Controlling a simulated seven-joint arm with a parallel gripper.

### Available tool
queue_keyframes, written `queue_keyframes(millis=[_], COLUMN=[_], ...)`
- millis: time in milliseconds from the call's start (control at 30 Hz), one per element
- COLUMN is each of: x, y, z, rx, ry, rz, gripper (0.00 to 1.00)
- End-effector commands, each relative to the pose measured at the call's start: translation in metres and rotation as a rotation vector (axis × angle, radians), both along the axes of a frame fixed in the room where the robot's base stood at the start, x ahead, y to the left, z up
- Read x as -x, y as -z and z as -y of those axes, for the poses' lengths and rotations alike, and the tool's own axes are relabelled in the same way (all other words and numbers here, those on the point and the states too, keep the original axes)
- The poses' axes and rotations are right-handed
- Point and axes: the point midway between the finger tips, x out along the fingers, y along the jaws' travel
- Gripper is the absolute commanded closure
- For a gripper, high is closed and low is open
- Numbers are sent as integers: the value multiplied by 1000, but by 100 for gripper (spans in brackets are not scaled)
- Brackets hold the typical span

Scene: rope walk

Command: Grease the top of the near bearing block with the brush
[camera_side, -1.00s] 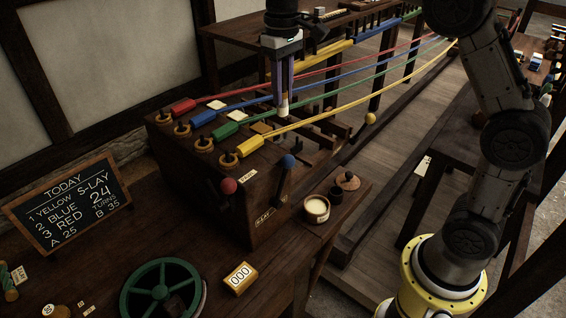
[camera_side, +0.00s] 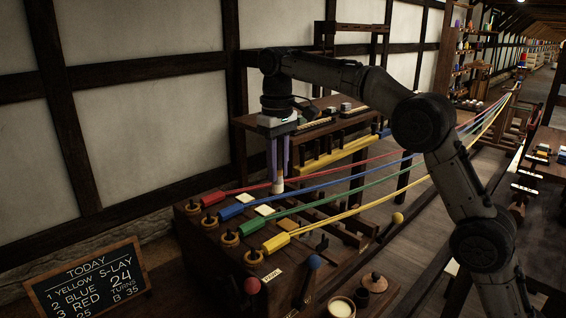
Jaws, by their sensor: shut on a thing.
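My gripper (camera_side: 279,168) is shut on the brush (camera_side: 278,186), which points down with its pale tip lowest. It hangs above the dark wooden machine, behind the row of bearing blocks. The near bearing block (camera_side: 289,224), pale yellow, sits between the green and yellow strands. A cream middle block (camera_side: 265,210) and a far block (camera_side: 240,198) lie behind it. The brush tip appears apart from the near block, and I cannot tell its exact height. The brush handle is mostly hidden between my fingers.
Red, blue, green and yellow strands (camera_side: 340,224) run from the hooks to the back right. Levers with a red knob (camera_side: 251,286) and a blue knob (camera_side: 314,262) stand in front. An open pot (camera_side: 341,307) and a lidded pot (camera_side: 375,282) sit at the front right.

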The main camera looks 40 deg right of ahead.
Motion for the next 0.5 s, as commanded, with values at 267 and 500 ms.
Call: queue_keyframes(millis=[267, 500], x=[1, 1], y=[24, 45], z=[0, 0], rx=[0, 0], ry=[0, 0], rz=[-1, -2], gripper=[100, 100])
